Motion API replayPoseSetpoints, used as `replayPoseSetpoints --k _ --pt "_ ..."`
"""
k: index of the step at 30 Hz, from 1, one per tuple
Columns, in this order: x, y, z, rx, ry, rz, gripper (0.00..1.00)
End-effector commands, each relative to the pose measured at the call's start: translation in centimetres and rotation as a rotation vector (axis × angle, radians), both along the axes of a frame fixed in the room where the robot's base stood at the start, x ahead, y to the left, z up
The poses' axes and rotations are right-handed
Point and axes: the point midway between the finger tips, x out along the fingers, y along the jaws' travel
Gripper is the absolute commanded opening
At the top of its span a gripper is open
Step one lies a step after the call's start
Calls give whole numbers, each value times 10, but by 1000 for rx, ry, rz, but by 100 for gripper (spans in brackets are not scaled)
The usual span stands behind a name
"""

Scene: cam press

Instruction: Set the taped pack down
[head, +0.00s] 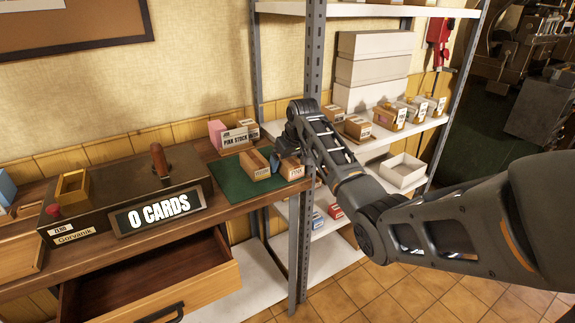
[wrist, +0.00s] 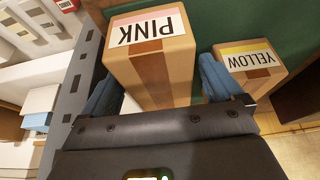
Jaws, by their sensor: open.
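The taped pack labelled PINK (wrist: 150,75), a brown box with a tape band, is between the two blue-padded fingers of my gripper (wrist: 158,82) in the wrist view. The fingers are open on either side of it; I cannot tell whether either touches. In the head view the PINK pack (head: 292,169) is at the right end of the green mat (head: 231,180), partly behind my gripper (head: 280,158). A second taped pack labelled YELLOW (head: 254,165) sits on the mat to its left, and also shows right of my gripper in the wrist view (wrist: 250,66).
A sign reading PINK STOCK (head: 235,137) stands behind the mat. A counter box reading 0 CARDS (head: 160,211) is at left, above an open drawer (head: 150,285). Shelves with boxes and an open tray (head: 403,171) stand at right, beyond a metal post (head: 313,90).

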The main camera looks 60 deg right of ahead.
Motion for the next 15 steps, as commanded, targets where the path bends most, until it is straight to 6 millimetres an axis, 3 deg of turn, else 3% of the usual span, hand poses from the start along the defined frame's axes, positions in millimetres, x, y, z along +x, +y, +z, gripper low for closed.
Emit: replayPoseSetpoints --k 4,15 --pt "0 0 0 0 0 0 92" --pt "0 0 0 1 1 0 56"
